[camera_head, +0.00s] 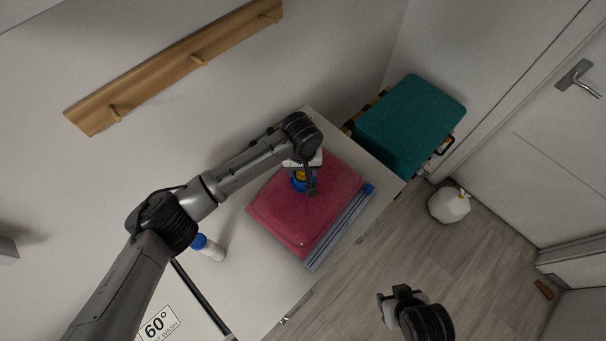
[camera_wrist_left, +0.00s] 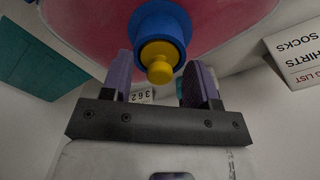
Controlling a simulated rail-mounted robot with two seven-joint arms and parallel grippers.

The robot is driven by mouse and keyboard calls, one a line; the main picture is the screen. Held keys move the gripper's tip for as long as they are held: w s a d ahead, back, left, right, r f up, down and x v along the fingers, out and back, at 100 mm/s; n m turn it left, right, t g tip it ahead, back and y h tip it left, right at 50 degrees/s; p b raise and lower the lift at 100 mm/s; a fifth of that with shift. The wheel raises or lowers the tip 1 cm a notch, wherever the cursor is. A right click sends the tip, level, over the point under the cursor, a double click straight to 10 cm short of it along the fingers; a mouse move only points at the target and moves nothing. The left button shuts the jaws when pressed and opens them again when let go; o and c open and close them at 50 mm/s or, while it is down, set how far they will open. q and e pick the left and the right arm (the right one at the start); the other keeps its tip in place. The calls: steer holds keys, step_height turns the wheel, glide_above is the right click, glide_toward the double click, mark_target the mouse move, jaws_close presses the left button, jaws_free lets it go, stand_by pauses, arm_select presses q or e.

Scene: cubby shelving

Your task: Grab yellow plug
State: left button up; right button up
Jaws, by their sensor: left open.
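The yellow plug (camera_wrist_left: 158,62) sticks out of a blue collar (camera_wrist_left: 160,28) on a pink-red bag (camera_wrist_left: 75,28). In the head view, the yellow plug (camera_head: 301,175) and blue collar (camera_head: 299,186) are partly hidden by my left gripper (camera_head: 309,180), which is over the bag (camera_head: 300,220). In the left wrist view, my left gripper (camera_wrist_left: 160,84) is open. Its two purple-padded fingers stand either side of the plug's knob, with gaps on both sides. My right gripper (camera_head: 400,293) is low in the head view, away from the bag; its jaw state is unclear.
The bag lies on a white surface (camera_head: 245,270) with a blue-capped white bottle (camera_head: 209,247) to its left. A teal box (camera_head: 409,122) stands beyond it. A white bag (camera_head: 449,205) sits on the floor. A wooden peg rail (camera_head: 175,65) is on the wall.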

arm_select(q)
steer(key=shift+c, duration=0.5)
steer(key=c, duration=0.9)
steer(key=shift+r, duration=0.1)
